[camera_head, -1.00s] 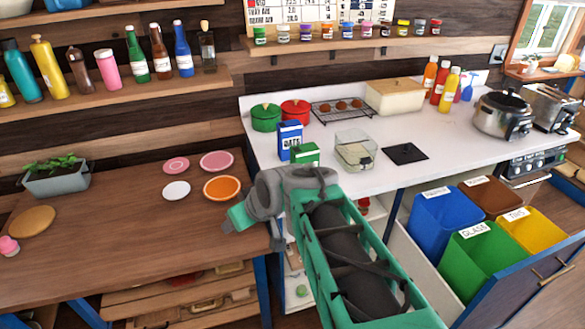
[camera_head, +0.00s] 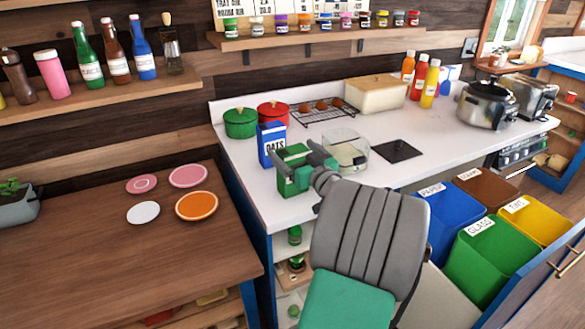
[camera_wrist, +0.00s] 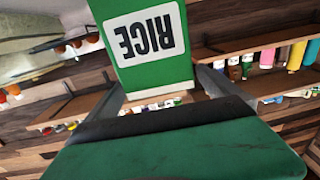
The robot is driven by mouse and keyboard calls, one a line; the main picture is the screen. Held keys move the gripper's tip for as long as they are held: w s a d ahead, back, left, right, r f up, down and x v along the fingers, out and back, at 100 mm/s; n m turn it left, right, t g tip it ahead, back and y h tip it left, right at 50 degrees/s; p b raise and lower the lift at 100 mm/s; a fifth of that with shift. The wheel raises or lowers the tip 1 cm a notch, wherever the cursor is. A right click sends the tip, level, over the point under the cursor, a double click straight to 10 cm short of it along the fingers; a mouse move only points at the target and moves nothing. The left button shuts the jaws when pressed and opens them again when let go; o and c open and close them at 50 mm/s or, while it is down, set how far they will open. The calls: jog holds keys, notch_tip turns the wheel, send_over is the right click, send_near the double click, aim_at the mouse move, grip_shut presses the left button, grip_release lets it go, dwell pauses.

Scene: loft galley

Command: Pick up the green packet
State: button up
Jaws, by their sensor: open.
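The green packet (camera_head: 289,183) stands upright on the white counter, beside the blue oats box (camera_head: 270,146). My gripper (camera_head: 303,162) is at the packet, and its green parts hide some of the packet's upper right. In the wrist view the green packet (camera_wrist: 152,62) shows its white RICE label upside down. It stands between the two fingers of my gripper (camera_wrist: 160,88), which is open. I cannot tell whether either finger touches it.
A clear container (camera_head: 346,152) stands close to the right of my gripper. Green and red pots (camera_head: 240,122), a wire rack and a bread bin (camera_head: 375,94) stand behind. An open drawer of labelled bins (camera_head: 490,258) is at the lower right.

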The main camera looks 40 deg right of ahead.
jog(key=shift+w+d, duration=0.1)
jog(key=shift+w, duration=0.35)
jog(key=shift+c, duration=0.4)
jog(key=shift+s, duration=0.1)
jog(key=c, duration=2)
